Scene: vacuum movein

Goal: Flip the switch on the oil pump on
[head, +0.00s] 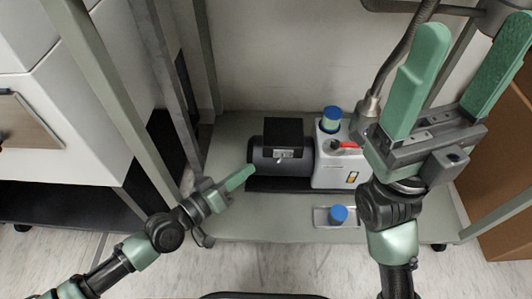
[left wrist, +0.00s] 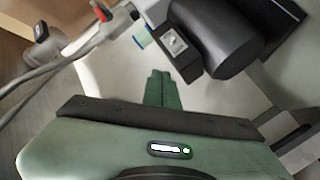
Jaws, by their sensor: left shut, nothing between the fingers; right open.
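The oil pump stands on a low grey shelf in the head view, with a black motor (head: 265,160) and a white body (head: 328,172). My right gripper (head: 470,45) is open and empty, raised at the right.
A blue-capped container (head: 331,118) is on the pump's white body, beside a red handle (head: 351,145). Another blue cap (head: 338,213) is on a small tray in front. Frame posts (head: 199,60) flank the shelf. A metal hose (head: 390,65) rises behind the pump.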

